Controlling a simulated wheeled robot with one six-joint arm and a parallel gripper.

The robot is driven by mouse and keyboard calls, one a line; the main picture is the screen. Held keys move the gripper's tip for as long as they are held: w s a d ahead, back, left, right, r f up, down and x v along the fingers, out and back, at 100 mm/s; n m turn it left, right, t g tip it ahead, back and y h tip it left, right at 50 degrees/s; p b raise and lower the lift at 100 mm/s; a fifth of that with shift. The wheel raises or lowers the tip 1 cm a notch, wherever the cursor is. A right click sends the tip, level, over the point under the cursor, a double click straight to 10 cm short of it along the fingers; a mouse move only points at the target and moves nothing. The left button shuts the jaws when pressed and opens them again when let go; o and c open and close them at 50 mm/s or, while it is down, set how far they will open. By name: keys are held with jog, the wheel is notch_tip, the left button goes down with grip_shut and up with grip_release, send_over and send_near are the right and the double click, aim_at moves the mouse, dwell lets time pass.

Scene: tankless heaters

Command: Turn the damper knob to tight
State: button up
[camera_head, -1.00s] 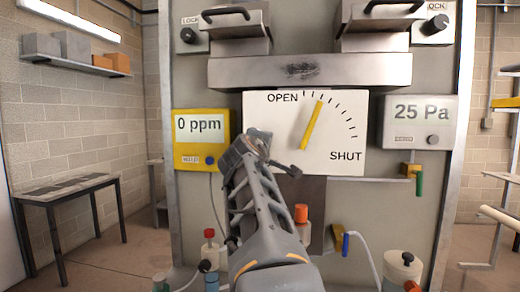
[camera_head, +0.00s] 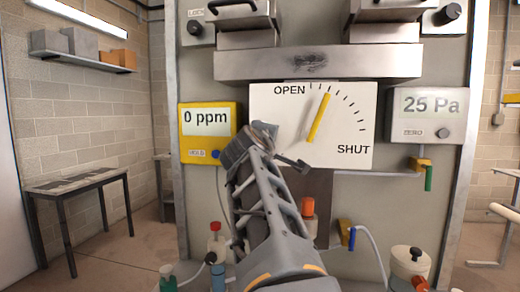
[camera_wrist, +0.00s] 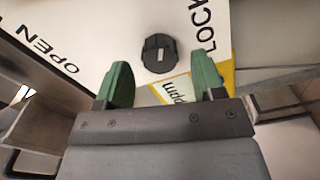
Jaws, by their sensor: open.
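The white damper dial (camera_head: 350,105) is on the front of the heater panel. It reads OPEN at upper left and SHUT at lower right. Its yellow pointer (camera_head: 319,118) leans slightly right of upright, nearer OPEN than SHUT. My arm reaches up towards the panel, and its end overlaps the dial's lower left corner; the fingertips are not clear in the head view. In the wrist view my gripper (camera_wrist: 161,58) has its two green fingers apart with nothing held. A black knob (camera_wrist: 159,53) with a white mark appears between and beyond them, beside the word LOCK.
A yellow meter (camera_head: 208,132) reading 0 ppm is left of the dial, and a grey meter (camera_head: 427,117) reading 25 Pa is right. A steel ledge (camera_head: 315,64) juts above the dial. Bottles, valves and hoses crowd below. A table (camera_head: 80,188) stands at left.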

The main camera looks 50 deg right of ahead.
jog(key=b+v, duration=0.4)
jog(key=v, duration=0.7)
jog(key=shift+a, duration=0.25)
jog(key=shift+s, duration=0.1)
